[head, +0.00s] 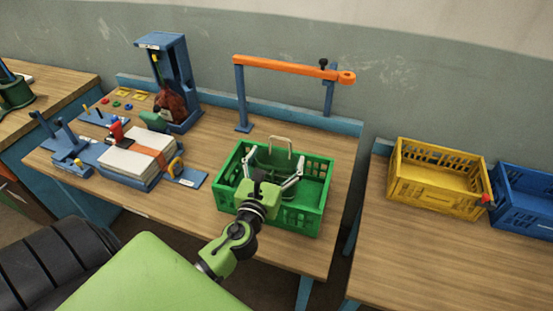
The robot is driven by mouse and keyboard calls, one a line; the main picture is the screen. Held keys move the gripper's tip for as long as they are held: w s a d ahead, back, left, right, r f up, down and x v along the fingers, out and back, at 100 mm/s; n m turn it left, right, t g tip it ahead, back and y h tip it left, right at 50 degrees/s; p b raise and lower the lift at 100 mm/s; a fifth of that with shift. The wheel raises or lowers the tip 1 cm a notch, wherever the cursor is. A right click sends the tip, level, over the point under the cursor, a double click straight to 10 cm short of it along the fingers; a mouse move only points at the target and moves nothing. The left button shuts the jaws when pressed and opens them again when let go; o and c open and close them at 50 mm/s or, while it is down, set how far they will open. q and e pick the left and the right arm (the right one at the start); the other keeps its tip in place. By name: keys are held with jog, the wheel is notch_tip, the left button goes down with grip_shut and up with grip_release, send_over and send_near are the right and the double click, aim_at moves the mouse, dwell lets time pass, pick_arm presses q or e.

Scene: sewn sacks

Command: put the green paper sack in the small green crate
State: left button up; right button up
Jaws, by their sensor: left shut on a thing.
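The small green crate (322,176) stands on the middle wooden table, near its right side. My left gripper (274,165) is over the crate, its fingers reaching to the crate's inside. It is shut on the green paper sack (277,160), which blends with the crate's green. A pale handle loop (281,139) stands up beyond the fingers. Most of the sack is hidden by the gripper, and I cannot tell whether it rests on the crate's floor. My right gripper is not in view.
An orange bar on blue posts (290,67) stands behind the crate. A blue stand (175,85) holding a dark red item, and a paper stack (133,158), are at left. A yellow crate (437,201) and blue crate (524,218) sit on the right table.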

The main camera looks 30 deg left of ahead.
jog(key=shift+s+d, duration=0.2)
pick_arm(q)
jog(key=shift+f, duration=0.15)
jog(key=o, duration=1.2)
jog(key=shift+o, duration=0.8)
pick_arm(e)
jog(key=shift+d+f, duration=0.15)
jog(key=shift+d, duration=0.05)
